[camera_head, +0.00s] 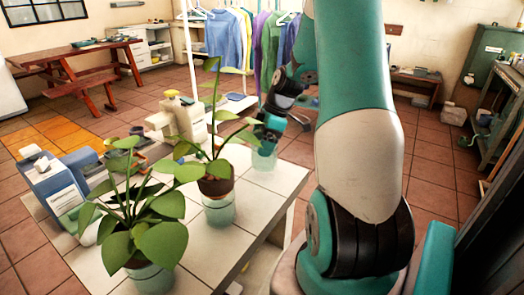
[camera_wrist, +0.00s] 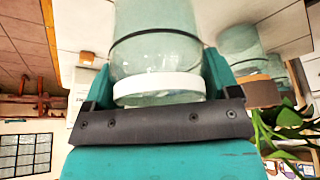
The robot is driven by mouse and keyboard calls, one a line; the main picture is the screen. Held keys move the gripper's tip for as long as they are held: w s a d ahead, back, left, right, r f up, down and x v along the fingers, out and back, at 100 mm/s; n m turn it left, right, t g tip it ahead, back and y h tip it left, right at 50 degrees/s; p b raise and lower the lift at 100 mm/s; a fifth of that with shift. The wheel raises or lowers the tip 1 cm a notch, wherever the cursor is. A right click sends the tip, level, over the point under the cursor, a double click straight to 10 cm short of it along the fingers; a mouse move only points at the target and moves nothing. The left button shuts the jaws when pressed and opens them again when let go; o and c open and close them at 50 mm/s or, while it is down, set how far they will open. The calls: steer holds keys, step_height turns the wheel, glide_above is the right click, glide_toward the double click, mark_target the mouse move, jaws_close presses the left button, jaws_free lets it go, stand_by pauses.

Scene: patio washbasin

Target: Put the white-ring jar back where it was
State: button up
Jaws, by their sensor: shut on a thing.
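The white-ring jar (camera_wrist: 158,88) is clear greenish glass with a white ring and a thin dark band, seen close up in the wrist view. My gripper (camera_wrist: 160,80) is shut on it, with one teal finger on each side. In the head view my gripper (camera_head: 270,126) is at the far right corner of the white-tiled counter (camera_head: 255,212), with the jar's glass (camera_head: 264,159) below it. The fingers and arm hide part of the jar there. I cannot tell whether its base touches the tiles.
Two leafy plants stand in glass jars, one at the middle (camera_head: 220,209) and one at the front (camera_head: 152,280). Blue-white containers (camera_head: 52,188) and a pump bottle (camera_head: 180,112) stand on the left. Bare tiles lie right of the plants, up to the counter's edge.

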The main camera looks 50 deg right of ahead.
steer(key=shift+f, duration=1.55)
